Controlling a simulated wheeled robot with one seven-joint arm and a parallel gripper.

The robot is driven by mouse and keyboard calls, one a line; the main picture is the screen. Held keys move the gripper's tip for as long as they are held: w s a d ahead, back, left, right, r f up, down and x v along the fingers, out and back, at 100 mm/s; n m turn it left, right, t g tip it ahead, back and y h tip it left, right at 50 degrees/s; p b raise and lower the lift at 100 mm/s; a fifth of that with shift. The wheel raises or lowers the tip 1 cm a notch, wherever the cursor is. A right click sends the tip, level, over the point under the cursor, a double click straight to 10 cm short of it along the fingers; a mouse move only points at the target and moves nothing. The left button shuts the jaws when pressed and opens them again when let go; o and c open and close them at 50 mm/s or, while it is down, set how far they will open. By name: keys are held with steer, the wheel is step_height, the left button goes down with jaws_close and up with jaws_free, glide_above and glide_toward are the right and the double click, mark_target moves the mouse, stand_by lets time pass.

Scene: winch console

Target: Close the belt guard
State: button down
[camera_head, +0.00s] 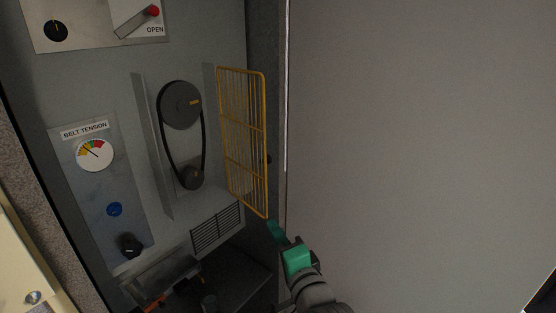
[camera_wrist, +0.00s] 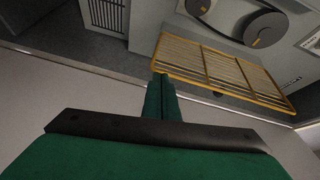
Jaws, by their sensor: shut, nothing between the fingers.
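The belt guard (camera_head: 243,140) is a yellow wire-mesh panel in the head view. It stands swung out to the right of the belt and its two pulleys (camera_head: 181,105), leaving them uncovered. My gripper (camera_head: 275,230), with green fingers, is below the guard's lower right corner. In the wrist view the guard (camera_wrist: 222,72) stretches across the upper right. There the shut green fingertips (camera_wrist: 160,82) are empty and appear close to the guard's near left corner. I cannot tell whether they touch it.
A large plain grey panel (camera_head: 420,140) fills the right side. A belt tension gauge (camera_head: 94,154), a blue button (camera_head: 114,209) and a black knob (camera_head: 130,245) are on the left. A vent grille (camera_head: 216,227) juts out below the pulleys. A red-tipped lever (camera_head: 150,12) is at the top.

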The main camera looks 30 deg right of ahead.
steer(key=s+d+r+m, duration=0.1)
steer(key=s+d+r, duration=0.2)
steer(key=r, duration=0.6)
steer(key=s+d+r, duration=0.2)
steer(key=r, duration=0.7)
steer(key=x, duration=1)
steer(key=shift+y, duration=0.3)
steer(key=shift+s+a+f, duration=0.1)
steer(key=shift+s+a, duration=0.15)
steer(key=shift+a, duration=0.8)
steer(key=shift+s+a+f, duration=0.1)
steer(key=shift+s+a, duration=0.15)
steer(key=shift+a, duration=0.75)
steer(key=shift+w+m, duration=0.1)
steer(key=shift+m, duration=0.2)
